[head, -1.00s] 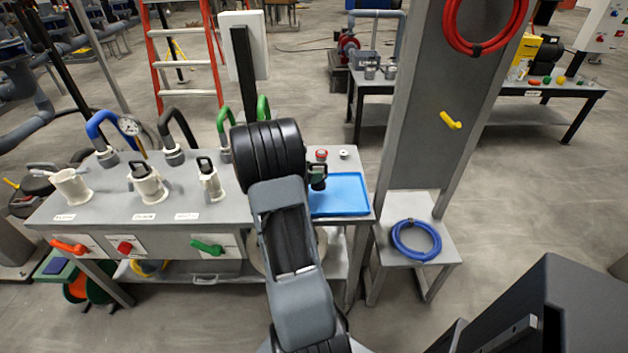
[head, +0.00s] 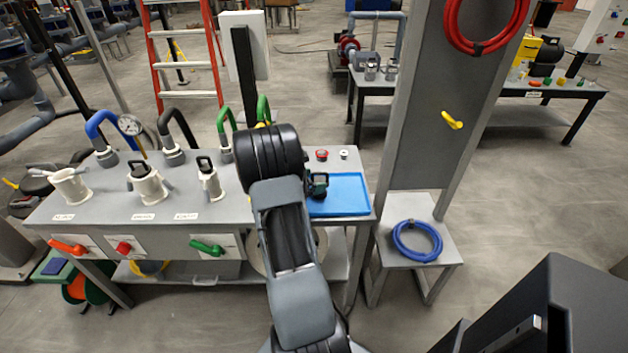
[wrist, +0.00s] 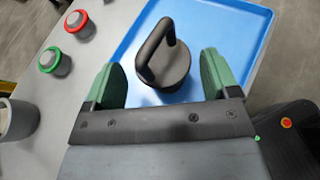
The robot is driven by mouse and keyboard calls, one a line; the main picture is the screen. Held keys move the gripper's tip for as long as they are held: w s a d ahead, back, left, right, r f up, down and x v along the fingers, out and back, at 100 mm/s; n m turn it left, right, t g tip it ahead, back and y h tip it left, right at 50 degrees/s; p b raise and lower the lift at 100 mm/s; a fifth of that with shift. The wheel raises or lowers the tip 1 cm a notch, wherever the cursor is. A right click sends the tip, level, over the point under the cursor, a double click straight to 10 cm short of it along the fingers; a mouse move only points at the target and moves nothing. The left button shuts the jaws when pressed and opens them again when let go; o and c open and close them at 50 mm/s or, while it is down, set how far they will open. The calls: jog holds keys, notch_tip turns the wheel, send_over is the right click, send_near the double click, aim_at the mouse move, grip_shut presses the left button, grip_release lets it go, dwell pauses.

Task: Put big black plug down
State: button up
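The big black plug (wrist: 166,68), a round dark body with a looped handle, stands on the blue tray (wrist: 225,22) in the wrist view. My gripper (wrist: 160,62) is open, with one green finger on each side of the plug and a visible gap at both sides. In the head view, the dark gripper end (head: 318,186) shows low over the left part of the blue tray (head: 350,205). My forearm hides part of the tray's left side there, and the plug is hard to make out from the fingers.
White sockets with black-handled fittings (head: 147,184) (head: 209,179) stand left on the grey bench (head: 110,205). Red (wrist: 78,24) and green (wrist: 54,61) ringed buttons or caps lie left of the tray. A grey post (head: 425,110) rises at the right. The tray's right part is free.

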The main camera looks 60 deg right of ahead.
jog(key=shift+o, duration=0.4)
jog(key=shift+w+a+r, duration=0.1)
jog(key=shift+a+r, duration=0.05)
jog(key=shift+r, duration=0.2)
jog(key=p+v, duration=0.1)
jog(key=v, duration=1.1)
jog(key=s+a+r+m+t+y, duration=0.1)
jog(key=a+m+y, duration=0.3)
jog(key=a, duration=0.6)
jog(key=s+a+r+m+t+y, duration=0.2)
jog(key=s+a+m+t+y, duration=0.1)
jog(key=a, duration=0.7)
jog(key=s+a+r+m+t+y, duration=0.2)
jog(key=a+m+y, duration=0.3)
jog(key=a, duration=0.6)
jog(key=shift+s+m+t+y, duration=0.45)
jog(key=shift+m+t, duration=0.35)
jog(key=shift+m, duration=0.2)
jog(key=shift+r, duration=0.2)
notch_tip(320, 180, up, 11)
jog(key=p, duration=1)
jog(key=shift+s+a+r+t, duration=0.2)
jog(key=shift+s+a+t, duration=0.05)
jog(key=shift+s+t, duration=0.05)
